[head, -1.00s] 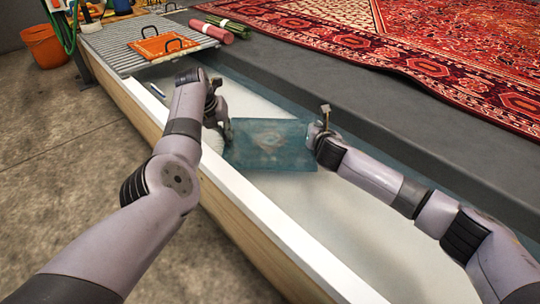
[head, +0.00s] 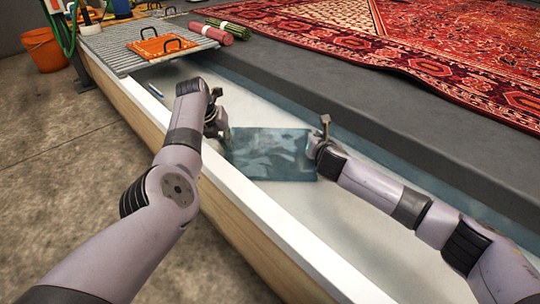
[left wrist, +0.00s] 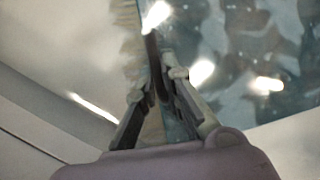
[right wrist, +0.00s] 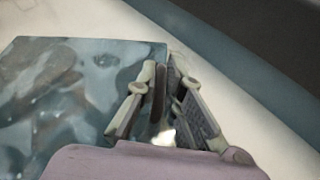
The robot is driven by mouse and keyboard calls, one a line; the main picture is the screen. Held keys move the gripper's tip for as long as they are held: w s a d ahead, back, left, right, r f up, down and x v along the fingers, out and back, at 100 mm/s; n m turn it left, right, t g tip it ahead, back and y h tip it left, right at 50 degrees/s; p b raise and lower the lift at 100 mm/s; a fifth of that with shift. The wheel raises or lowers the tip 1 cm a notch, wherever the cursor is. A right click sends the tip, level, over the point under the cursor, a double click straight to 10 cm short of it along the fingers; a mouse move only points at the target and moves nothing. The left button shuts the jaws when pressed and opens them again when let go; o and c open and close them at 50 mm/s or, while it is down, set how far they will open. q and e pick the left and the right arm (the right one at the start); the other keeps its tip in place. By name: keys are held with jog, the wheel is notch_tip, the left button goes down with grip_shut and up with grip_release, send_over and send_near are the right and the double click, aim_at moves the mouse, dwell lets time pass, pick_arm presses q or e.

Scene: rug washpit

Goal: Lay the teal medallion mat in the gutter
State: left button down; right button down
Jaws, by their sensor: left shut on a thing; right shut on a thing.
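The teal medallion mat (head: 270,154) is spread between my two grippers in the white-floored gutter (head: 300,207). In the head view it now looks dark and glossy, its pattern blurred, as if under water. My left gripper (head: 222,130) is shut on the mat's left edge; the left wrist view shows the fingers (left wrist: 158,88) closed at the fringed border. My right gripper (head: 317,146) is shut on the right edge; its fingers (right wrist: 160,85) show in the right wrist view. Bright reflections hide much of the medallion.
A white-topped gutter wall (head: 262,222) runs along the near side and a dark ledge (head: 330,95) along the far side. A red rug (head: 450,50) lies on the ledge. A ribbed grey board (head: 115,48) with an orange handled tool (head: 165,46) spans the far end.

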pick_arm(q)
jog(key=c, duration=1.7)
grip_release()
pick_arm(e)
jog(key=c, duration=1.7)
grip_release()
pick_arm(q)
jog(key=shift+s+a+r, duration=0.1)
jog(key=shift+s+r, duration=0.05)
jog(key=shift+r, duration=0.35)
pick_arm(e)
jog(key=shift+r, duration=0.3)
pick_arm(q)
jog(key=v, duration=1.1)
pick_arm(e)
jog(key=v, duration=1.2)
pick_arm(q)
jog(key=shift+f, duration=0.1)
